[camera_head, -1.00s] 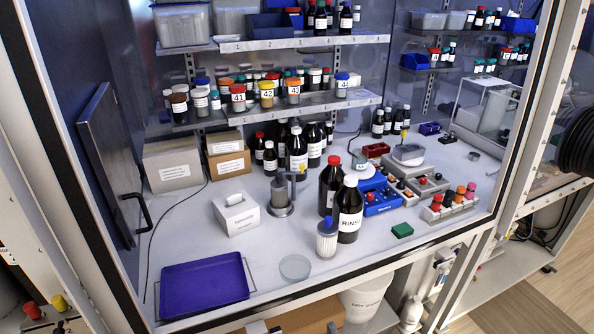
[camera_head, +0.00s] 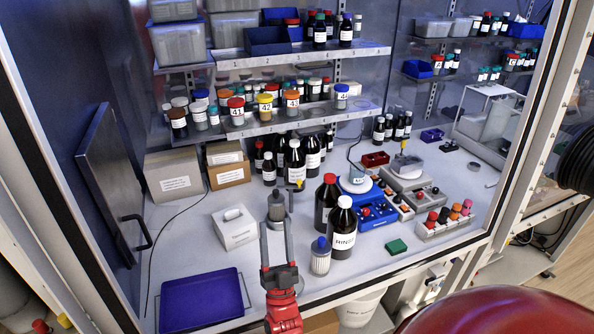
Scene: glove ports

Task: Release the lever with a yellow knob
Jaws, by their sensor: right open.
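A grey metal press-like device (camera_head: 276,207) stands on the cabinet floor left of the dark bottles. A small yellow knob (camera_head: 299,183) shows at its upper right; the lever under it is hard to make out. My right gripper (camera_head: 277,226) reaches in from the bottom on a red wrist. Its two grey fingers are spread apart, with their tips overlapping the device's lower part in the picture. Nothing shows held between them. Whether a finger touches the device or lever, I cannot tell. My left gripper is not in view.
A white box (camera_head: 235,232) stands left of the device. A purple tray (camera_head: 200,302) lies front left. Shelves (camera_head: 290,122) overhang the back.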

